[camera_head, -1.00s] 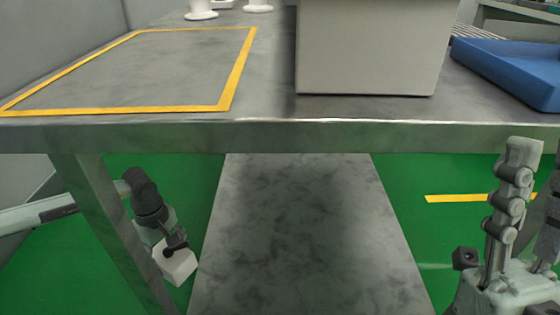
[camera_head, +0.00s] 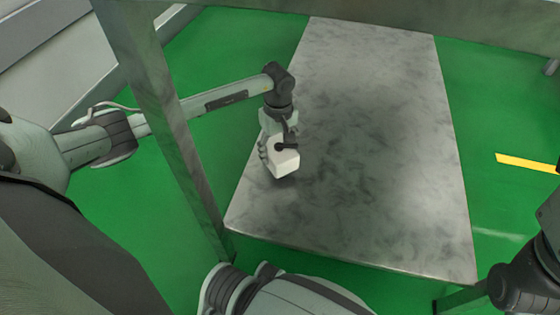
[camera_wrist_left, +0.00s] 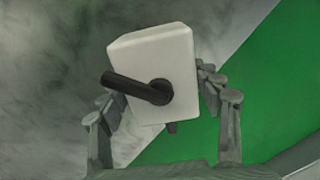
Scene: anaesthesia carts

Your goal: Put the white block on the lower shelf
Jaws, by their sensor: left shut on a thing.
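The white block (camera_head: 285,163) is between the fingers of my left gripper (camera_head: 274,150), which is shut on it. A dark handle-like piece shows on the block. The block is at the left part of the grey lower shelf (camera_head: 375,130); I cannot tell whether it touches the surface. In the left wrist view the white block (camera_wrist_left: 165,60) sits between the two grey fingers of the left gripper (camera_wrist_left: 163,105), with shelf behind it at left and green floor at right. My right gripper is not in view.
A grey metal table leg (camera_head: 170,120) stands left of the shelf, in front of my left arm. The upper tabletop's edge (camera_head: 400,15) crosses the top. The shelf is bare right of the block. Green floor (camera_head: 500,90) surrounds it.

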